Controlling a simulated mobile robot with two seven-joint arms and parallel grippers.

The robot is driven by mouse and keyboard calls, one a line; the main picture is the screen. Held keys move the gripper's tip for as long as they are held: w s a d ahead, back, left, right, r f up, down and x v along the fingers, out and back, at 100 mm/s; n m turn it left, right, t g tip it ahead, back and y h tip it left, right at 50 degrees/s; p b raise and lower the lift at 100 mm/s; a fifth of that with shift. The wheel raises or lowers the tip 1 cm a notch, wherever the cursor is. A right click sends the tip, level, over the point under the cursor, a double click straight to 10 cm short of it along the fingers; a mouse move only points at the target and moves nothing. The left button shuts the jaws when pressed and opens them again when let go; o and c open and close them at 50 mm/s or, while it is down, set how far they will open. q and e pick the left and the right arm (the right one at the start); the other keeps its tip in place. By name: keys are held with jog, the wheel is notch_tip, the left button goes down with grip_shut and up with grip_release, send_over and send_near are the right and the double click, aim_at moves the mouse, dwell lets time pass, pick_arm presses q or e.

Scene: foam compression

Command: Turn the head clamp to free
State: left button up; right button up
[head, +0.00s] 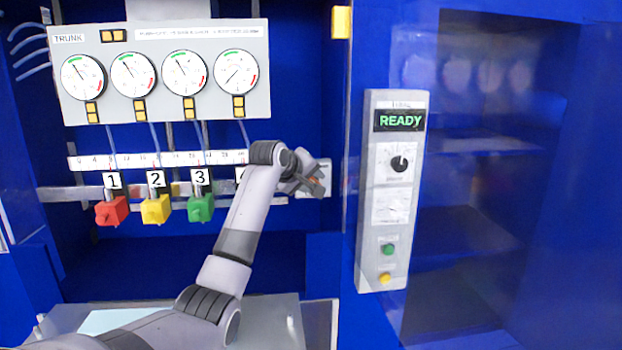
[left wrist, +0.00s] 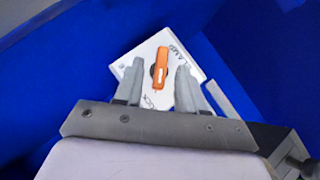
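The head clamp is a white plate (left wrist: 149,52) with an orange lever (left wrist: 161,67), seen in the left wrist view. Printing on the plate reads "CLAMP" along one side, and part of another word shows near the lower edge. My left gripper (left wrist: 158,75) is open, with one finger on each side of the lever; whether either finger touches it I cannot tell. In the head view the left gripper (head: 312,183) is at the clamp plate (head: 326,178), right of the scale rail, and hides most of it. My right gripper is not in view.
A gauge panel (head: 160,105) hangs upper left. Below it are red (head: 112,211), yellow (head: 155,210) and green (head: 201,208) blocks numbered 1, 2 and 3. A control panel (head: 376,240) showing "READY" stands to the right. A blue post separates it from the clamp.

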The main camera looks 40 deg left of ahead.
pick_arm(q)
jog(key=shift+w+f, duration=0.1)
jog(key=shift+w, duration=0.05)
grip_shut()
jog(key=shift+g, duration=0.3)
jog(key=shift+w+d+r+m+g+y, duration=0.1)
jog(key=shift+w+r+m+g+y, duration=0.1)
jog(key=shift+m+g+y, duration=0.5)
jog(key=shift+w+d+m+g+y, duration=0.15)
jog(key=shift+m+g+y, duration=0.55)
jog(key=shift+g, duration=0.6)
